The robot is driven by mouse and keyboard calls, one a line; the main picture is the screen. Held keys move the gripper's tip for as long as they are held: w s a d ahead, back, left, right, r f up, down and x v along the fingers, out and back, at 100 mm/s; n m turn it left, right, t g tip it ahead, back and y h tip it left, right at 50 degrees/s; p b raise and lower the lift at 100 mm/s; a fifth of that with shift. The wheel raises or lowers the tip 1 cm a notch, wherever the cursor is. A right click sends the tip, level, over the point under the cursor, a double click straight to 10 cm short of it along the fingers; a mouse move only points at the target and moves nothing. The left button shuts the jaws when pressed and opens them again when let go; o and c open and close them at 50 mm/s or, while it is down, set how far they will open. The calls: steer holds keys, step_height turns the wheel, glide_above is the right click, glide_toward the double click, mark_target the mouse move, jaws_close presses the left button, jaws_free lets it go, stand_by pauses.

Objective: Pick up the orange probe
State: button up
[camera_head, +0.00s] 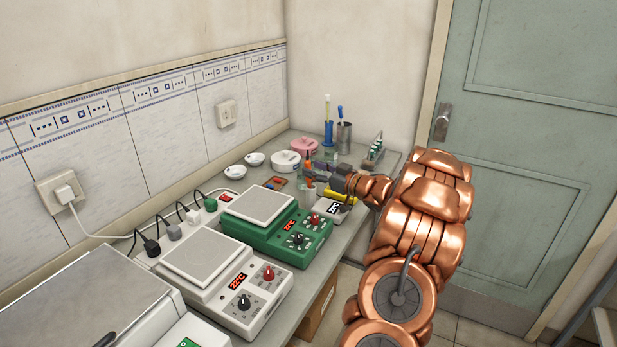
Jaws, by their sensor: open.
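A small upright orange piece (309,165), which looks like the top of the orange probe, shows at the back of the bench, just left of my gripper. Its lower part is hard to make out among clear glassware. My gripper (320,174) is open and points left, with its fingertips close to the orange piece. The fingers are small and dark here, so I cannot tell whether they touch it or stand around it.
Two hotplates, green (278,228) and white (215,275), fill the bench's front. A small meter (336,208) with a yellow part sits below my gripper. Behind stand a blue cylinder (328,134), a metal cup (344,139), a vial rack (375,150) and pink and white containers.

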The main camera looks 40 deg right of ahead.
steer(key=shift+w+a+r, duration=0.1)
steer(key=shift+w+a, duration=0.1)
steer(key=shift+w, duration=1.2)
steer(key=shift+c, duration=0.3)
jaws_close()
